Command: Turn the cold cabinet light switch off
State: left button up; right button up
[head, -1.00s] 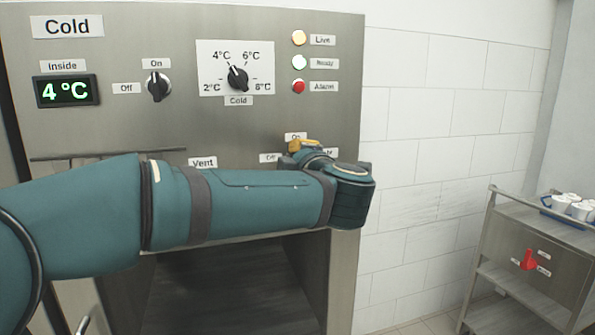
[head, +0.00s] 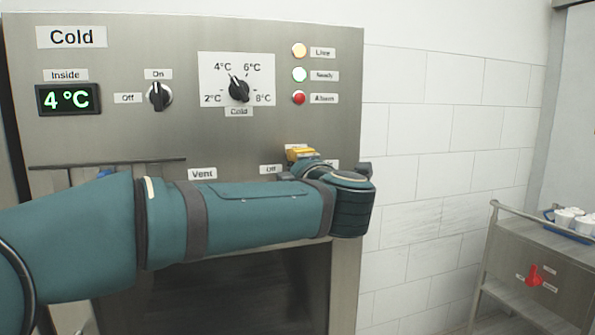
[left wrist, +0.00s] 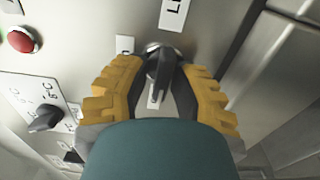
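The cold cabinet (head: 120,135) fills the left of the head view. Its light switch, a dark knob (left wrist: 162,70) on a round metal base, shows in the left wrist view, with its grip roughly upright in that picture. A small label lies at its left and another below it; their print is unreadable there. My left gripper (left wrist: 163,76) has its yellow fingers on either side of the knob, with gaps visible. In the head view the gripper (head: 302,154) hides the knob, beside the Off label (head: 271,169). My right gripper is out of view.
Above are the On/Off knob (head: 159,96), the temperature dial (head: 238,90) and the lamps, the red one (head: 298,97) lowest. A handle bar (head: 105,163) runs at left. A cart (head: 507,262) with cups stands right. A tiled wall lies between.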

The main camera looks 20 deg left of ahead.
pick_arm(q)
jog(key=shift+o, duration=0.7)
jog(key=shift+f, duration=0.1)
jog(key=v, duration=1.2)
